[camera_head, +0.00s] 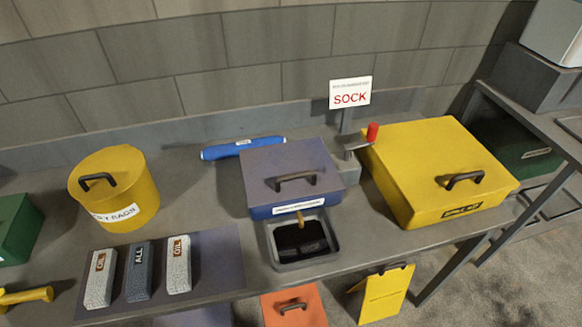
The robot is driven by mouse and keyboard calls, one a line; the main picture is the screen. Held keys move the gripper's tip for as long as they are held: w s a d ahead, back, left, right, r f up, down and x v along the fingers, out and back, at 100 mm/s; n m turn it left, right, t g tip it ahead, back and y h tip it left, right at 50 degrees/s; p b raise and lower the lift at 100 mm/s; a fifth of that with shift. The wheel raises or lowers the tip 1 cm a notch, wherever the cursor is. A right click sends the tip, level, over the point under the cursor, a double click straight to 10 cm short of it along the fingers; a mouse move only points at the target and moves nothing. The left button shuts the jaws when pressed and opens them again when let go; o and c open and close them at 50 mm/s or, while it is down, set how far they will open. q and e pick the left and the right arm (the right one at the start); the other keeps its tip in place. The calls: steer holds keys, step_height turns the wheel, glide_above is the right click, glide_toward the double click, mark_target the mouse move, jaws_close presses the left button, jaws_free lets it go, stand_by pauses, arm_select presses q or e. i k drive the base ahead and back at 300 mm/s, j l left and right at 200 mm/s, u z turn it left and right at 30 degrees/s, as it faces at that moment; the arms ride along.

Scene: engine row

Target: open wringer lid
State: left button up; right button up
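The wringer (260,207) is a blue box in the middle of the bench. Its flat grey lid (270,163) lies shut on top, with a dark bar handle (296,179) near the front edge. A crank with a red knob (373,131) stands at its right rear side. A white label (298,206) is on its front face. A grey tray (290,264) with dark contents sits in front, below a small tan spout (299,217). Neither of my grippers is in view.
A yellow drum (128,187) stands left and a yellow lidded case (435,170) stands close on the right. A blue roll (242,148) lies behind. Several labelled socks (139,270) lie on a dark mat (217,256) at front left. A SOCK sign (350,94) stands behind.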

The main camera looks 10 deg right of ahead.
mark_target(291, 171)
steer(key=k+j+z, duration=0.15)
steer(key=z, duration=0.35)
steer(key=k+j+z, duration=0.2)
steer(key=z, duration=0.3)
steer(key=j, duration=0.1)
